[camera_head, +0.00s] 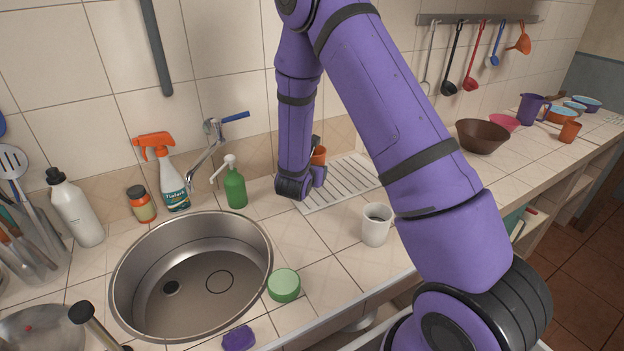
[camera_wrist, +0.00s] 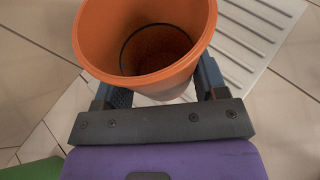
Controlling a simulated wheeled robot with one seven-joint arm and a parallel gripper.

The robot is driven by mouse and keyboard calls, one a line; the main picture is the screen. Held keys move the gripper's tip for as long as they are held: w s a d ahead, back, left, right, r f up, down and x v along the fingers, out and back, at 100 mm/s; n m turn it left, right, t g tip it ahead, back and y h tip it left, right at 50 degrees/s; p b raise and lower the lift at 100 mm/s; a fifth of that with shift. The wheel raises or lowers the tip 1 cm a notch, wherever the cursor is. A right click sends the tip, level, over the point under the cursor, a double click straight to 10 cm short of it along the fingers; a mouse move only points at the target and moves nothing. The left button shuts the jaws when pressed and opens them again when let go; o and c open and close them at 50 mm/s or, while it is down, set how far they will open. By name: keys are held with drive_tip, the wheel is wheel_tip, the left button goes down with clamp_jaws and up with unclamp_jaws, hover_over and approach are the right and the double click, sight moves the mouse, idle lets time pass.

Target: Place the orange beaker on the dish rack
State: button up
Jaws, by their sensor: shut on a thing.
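The orange beaker (camera_wrist: 92,40) is upright and open at the top between my gripper's fingers (camera_wrist: 158,88) in the wrist view. The fingers are shut on its sides. In the head view a small part of the beaker (camera_head: 318,155) shows behind my purple wrist, and my gripper (camera_head: 319,174) is mostly hidden there. The dish rack (camera_head: 343,184) is a white ribbed tray on the counter by the wall. Its ribs also show beyond the beaker in the wrist view (camera_wrist: 262,22). The beaker is over or at the rack's left part; I cannot tell whether its base touches.
A white mug (camera_head: 376,225) stands in front of the rack. A green pump bottle (camera_head: 235,187) is close on the left, beside the sink (camera_head: 190,275). A brown bowl (camera_head: 482,136) stands to the right. The rack's right part looks empty.

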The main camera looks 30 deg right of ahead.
drive_tip(key=shift+w+d+f, duration=0.1)
drive_tip(key=shift+w+d, duration=0.1)
drive_tip(key=shift+w, duration=0.25)
drive_tip(key=shift+f, duration=1.7)
drive_tip(key=shift+f, duration=0.1)
drive_tip(key=o, duration=1.2)
drive_tip(key=shift+c, duration=0.2)
